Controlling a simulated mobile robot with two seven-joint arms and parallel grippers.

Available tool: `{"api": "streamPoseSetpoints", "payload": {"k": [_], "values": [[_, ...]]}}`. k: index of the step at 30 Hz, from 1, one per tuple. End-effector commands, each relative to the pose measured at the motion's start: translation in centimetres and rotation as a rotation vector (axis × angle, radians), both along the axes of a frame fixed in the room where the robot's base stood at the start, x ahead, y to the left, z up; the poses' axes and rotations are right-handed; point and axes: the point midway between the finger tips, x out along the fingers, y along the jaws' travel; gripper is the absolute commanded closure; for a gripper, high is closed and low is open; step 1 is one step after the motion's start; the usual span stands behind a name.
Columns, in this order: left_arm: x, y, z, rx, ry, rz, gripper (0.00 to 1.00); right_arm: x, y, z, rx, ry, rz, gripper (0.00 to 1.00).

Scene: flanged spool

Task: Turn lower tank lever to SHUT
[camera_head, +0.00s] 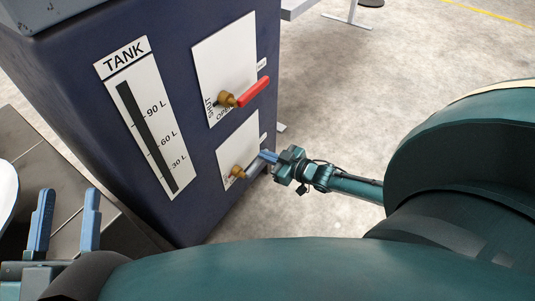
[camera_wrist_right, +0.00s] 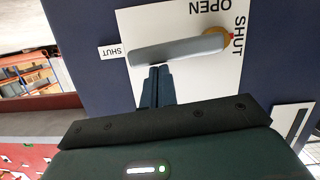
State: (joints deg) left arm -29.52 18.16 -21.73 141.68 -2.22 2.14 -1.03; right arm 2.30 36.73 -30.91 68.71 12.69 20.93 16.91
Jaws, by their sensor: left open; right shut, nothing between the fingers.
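The lower tank lever (camera_head: 254,167) has a grey handle on a brass hub (camera_head: 237,172), on a white plate on the dark blue tank. OPEN and SHUT are also printed near the hub. My right gripper (camera_head: 267,157) is shut and empty, its fingertips (camera_wrist_right: 160,70) at the handle's edge; I cannot tell whether they touch. My left gripper (camera_head: 67,205) is open and empty at lower left, away from the tank levers.
An upper lever with a red handle (camera_head: 253,92) sits above on its own white plate. A TANK level gauge (camera_head: 147,135) is on the left. A dark table (camera_head: 75,185) stands at the left.

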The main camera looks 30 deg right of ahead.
Motion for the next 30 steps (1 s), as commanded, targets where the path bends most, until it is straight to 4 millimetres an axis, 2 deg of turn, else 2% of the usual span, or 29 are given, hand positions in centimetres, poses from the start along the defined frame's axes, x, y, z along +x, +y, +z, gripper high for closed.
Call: {"api": "streamPoseSetpoints", "payload": {"k": [22, 27, 30], "values": [[0.0, 0.0, 0.5, 0.006, -0.029, -0.003, 0.58, 0.0, 0.1, -0.5, -0.004, -0.002, 0.0, 1.0], [0.1, 0.0, 1.0, 0.008, -0.009, -0.004, 0.58, 0.1, 0.2, 0.5, -0.004, -0.002, 0.0, 1.0], [-0.9, -0.3, -1.3, 0.003, 0.132, 0.001, 0.58, 0.2, 0.3, 2.0, -0.003, -0.002, 0.0, 1.0]]}}
